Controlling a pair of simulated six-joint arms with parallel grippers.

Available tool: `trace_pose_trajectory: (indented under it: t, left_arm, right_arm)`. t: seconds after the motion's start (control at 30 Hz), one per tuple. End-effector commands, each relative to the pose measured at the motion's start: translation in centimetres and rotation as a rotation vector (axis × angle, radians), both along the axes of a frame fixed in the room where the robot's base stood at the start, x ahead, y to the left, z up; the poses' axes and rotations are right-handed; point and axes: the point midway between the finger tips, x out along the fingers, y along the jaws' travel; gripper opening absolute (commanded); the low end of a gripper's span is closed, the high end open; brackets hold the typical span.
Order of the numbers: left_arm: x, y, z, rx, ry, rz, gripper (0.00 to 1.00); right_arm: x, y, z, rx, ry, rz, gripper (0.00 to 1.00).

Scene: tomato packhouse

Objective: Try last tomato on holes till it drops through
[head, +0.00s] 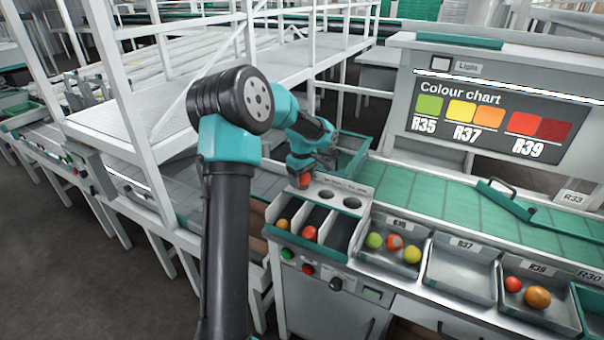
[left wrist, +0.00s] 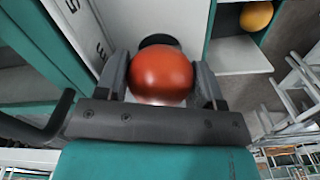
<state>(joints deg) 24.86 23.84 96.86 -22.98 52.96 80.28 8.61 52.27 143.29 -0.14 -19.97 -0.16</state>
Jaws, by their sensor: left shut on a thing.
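My left gripper (head: 303,176) is shut on a red tomato (head: 306,181) at the left end of the sizing plate (head: 339,190). In the left wrist view the red tomato (left wrist: 161,74) sits between both fingers, with a dark hole (left wrist: 158,40) showing partly behind it. In the head view a middle hole (head: 326,194) and a right hole (head: 352,202) are bare; the left end is hidden by the gripper. I cannot tell whether the tomato touches the plate. Below, the left bin holds an orange tomato (head: 282,224), the middle bin a red one (head: 309,232). The right bin (head: 340,236) looks empty.
Right of the bins, a tray (head: 388,262) holds several tomatoes, the R37 tray (head: 459,273) is empty, and the R39 tray (head: 530,312) holds two. A green belt (head: 440,202) runs behind. A green diverter arm (head: 505,201) stands on it. White railings rise at left.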

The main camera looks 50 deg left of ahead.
Motion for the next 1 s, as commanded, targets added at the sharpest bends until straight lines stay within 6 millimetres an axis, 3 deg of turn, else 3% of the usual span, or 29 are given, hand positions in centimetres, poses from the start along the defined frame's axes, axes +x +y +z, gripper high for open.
trace_pose_trajectory:
  t: [0.6, 0.63, 0.93, 1.0]
  left_arm:
    - [0.01, 0.0, -0.35, 0.0, -0.001, 0.001, 0.51]
    - [0.01, -0.01, -0.35, 0.0, -0.001, 0.001, 0.63]
    - [0.05, 0.0, -0.34, 0.001, -0.002, 0.001, 0.92]
    - [0.08, 0.01, -0.34, 0.001, -0.003, 0.0, 0.92]
  right_arm:
    - [0.0, 0.0, 0.0, 0.0, 0.0, 0.0, 0.0]
    - [0.0, 0.0, 0.0, 0.0, 0.0, 0.0, 0.0]
    - [0.0, 0.0, 0.0, 0.0, 0.0, 0.0, 0.0]
    - [0.0, 0.0, 0.0, 0.0, 0.0, 0.0, 0.0]
